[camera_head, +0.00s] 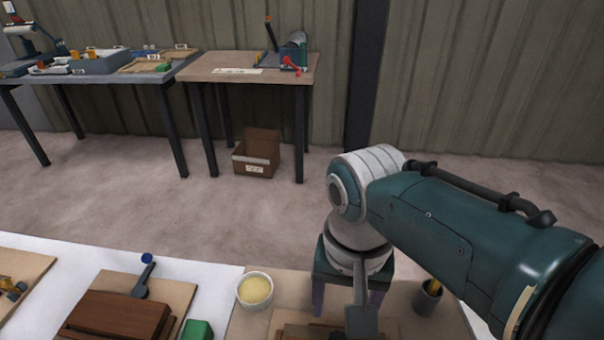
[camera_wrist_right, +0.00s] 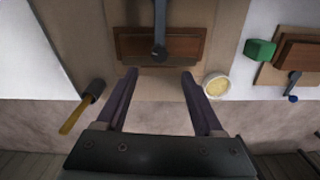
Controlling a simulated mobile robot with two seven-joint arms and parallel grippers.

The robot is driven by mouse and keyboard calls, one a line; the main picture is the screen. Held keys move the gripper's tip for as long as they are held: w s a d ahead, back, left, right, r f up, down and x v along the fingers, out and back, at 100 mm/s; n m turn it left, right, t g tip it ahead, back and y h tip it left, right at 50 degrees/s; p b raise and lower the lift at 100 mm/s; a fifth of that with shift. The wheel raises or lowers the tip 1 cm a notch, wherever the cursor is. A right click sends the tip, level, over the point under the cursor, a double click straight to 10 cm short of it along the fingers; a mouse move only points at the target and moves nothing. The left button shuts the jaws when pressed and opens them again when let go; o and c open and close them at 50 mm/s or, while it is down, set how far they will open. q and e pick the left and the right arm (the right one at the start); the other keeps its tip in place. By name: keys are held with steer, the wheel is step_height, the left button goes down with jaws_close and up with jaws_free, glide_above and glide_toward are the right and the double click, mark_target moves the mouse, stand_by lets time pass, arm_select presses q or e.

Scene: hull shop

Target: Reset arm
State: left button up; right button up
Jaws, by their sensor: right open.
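My right arm comes in from the right in the head view. Its gripper (camera_head: 347,302) points down over the near table, at the edge of a tan board. In the right wrist view the two purple fingers of this gripper (camera_wrist_right: 157,76) are spread wide apart, with nothing clasped between them. Ahead of the fingertips is a brown wooden block (camera_wrist_right: 187,45) with a grey tool (camera_wrist_right: 159,30) over it. The tool (camera_head: 362,312) also shows in the head view, by the fingers. My left gripper is in neither view.
A green block (camera_head: 198,330) and brown planks (camera_head: 117,318) lie further left. Beyond is open floor, a carton (camera_head: 256,158) and a table (camera_head: 225,66).

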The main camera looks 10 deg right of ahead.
steer(key=shift+r, duration=0.25)
steer(key=s+d+r+n+t, duration=0.2)
steer(key=s+d+r+n, duration=0.15)
steer(key=s+r, duration=0.4)
steer(key=s+d+r+n+t, duration=0.25)
steer(key=s+d+r, duration=0.2)
steer(key=s, duration=0.55)
step_height(320, 180, up, 32)
steer(key=p, duration=3.3)
steer(key=shift+w+d+r+g, duration=0.25)
steer(key=shift+w+g, duration=0.1)
steer(key=shift+g, duration=0.1)
